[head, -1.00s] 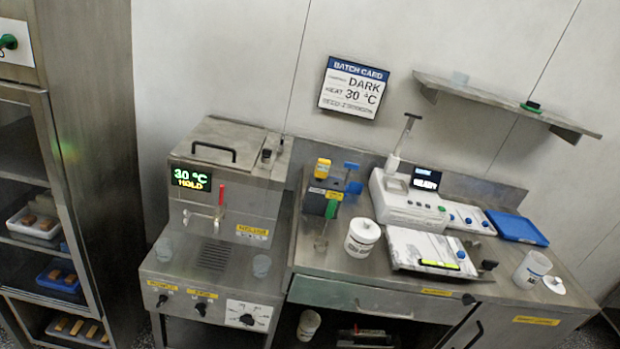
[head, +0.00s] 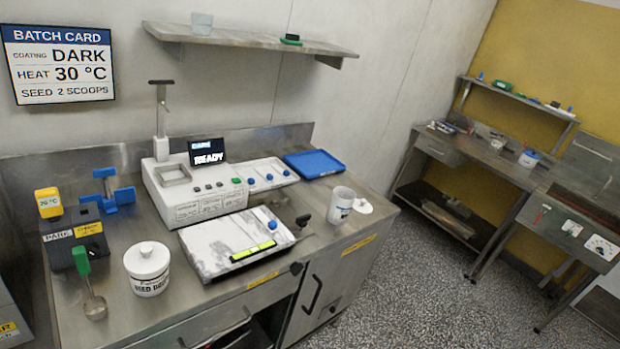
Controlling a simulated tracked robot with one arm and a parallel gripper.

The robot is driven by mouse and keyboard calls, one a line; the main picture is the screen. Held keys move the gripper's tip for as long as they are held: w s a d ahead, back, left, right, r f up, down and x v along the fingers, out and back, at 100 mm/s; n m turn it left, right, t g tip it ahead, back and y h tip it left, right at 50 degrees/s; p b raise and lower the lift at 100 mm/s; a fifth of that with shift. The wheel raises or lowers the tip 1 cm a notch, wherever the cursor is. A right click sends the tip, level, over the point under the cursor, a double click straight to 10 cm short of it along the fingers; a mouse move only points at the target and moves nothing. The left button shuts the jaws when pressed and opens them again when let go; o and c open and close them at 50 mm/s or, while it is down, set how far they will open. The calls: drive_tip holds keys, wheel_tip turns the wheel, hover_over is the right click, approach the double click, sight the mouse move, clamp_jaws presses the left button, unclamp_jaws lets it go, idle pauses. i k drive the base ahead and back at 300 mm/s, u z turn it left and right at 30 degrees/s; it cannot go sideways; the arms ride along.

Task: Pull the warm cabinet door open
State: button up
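A steel cabinet door (head: 340,281) is set in the right end of the bench front, and I take it to be the warm cabinet door. It looks shut. A dark upright bar handle (head: 313,294) is on its left side. A yellow label (head: 359,244) sits above it, too small to read. My gripper is not in view.
The steel bench (head: 120,318) carries a white seed tub (head: 147,269), a machine reading READY (head: 190,185), a blue tray (head: 314,163) and a white cup (head: 341,205). Speckled floor (head: 400,290) is clear right of the bench. Another bench (head: 470,165) stands beyond.

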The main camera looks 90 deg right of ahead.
sight(340, 270)
drive_tip(key=z, duration=0.45)
drive_tip(key=i, duration=0.1)
drive_tip(key=z, duration=2.1)
drive_tip(key=k, duration=0.9)
drive_tip(key=z, duration=0.15)
drive_tip(key=i, duration=0.9)
drive_tip(key=z, duration=0.45)
